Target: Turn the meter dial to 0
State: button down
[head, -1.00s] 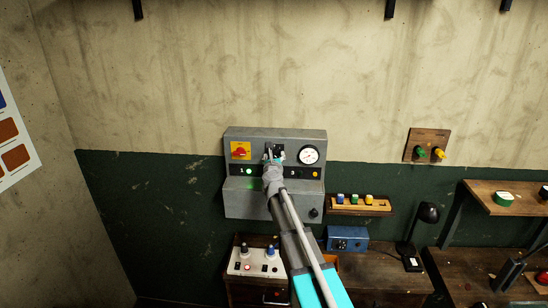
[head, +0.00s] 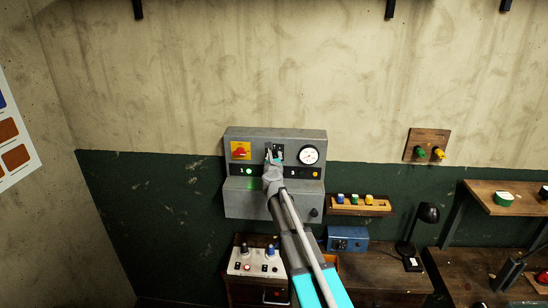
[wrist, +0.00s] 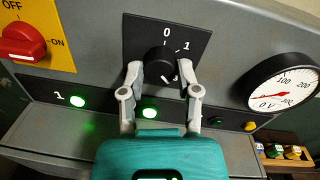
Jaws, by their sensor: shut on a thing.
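The black meter dial (wrist: 159,60) sits on a black plate marked 0 and 1 in the wrist view. The 0 stands above the knob and the 1 to its upper right. A small white mark shows at the knob's lower right; I cannot tell for certain which label the dial is set to. My gripper (wrist: 160,74) is shut on the dial, one finger on each side. In the head view my gripper (head: 274,157) is at the black plate (head: 279,149) on the grey control box (head: 240,200), covering most of the knob.
A red switch on yellow (wrist: 22,40) marked OFF and ON is left of the dial. A round gauge (wrist: 278,82) is to its right. Green lamps (wrist: 149,112) glow below. A shelf of coloured knobs (head: 361,204) and a blue box (head: 347,239) are lower right.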

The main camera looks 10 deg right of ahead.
jog(key=shift+n, duration=0.3)
jog(key=n, duration=0.5)
jog(key=shift+a+n+p, duration=0.1)
jog(key=shift+n+p, duration=0.2)
jog(key=shift+n, duration=0.1)
jog(key=n, duration=0.6)
jog(key=shift+n+g+h, duration=0.4)
jog(key=n, duration=0.6)
jog(key=shift+f+h, duration=0.1)
jog(key=shift+h, duration=0.2)
jog(key=n, duration=0.6)
jog(key=shift+h, duration=0.3)
jog(key=shift+c, duration=1.6)
grip_release()
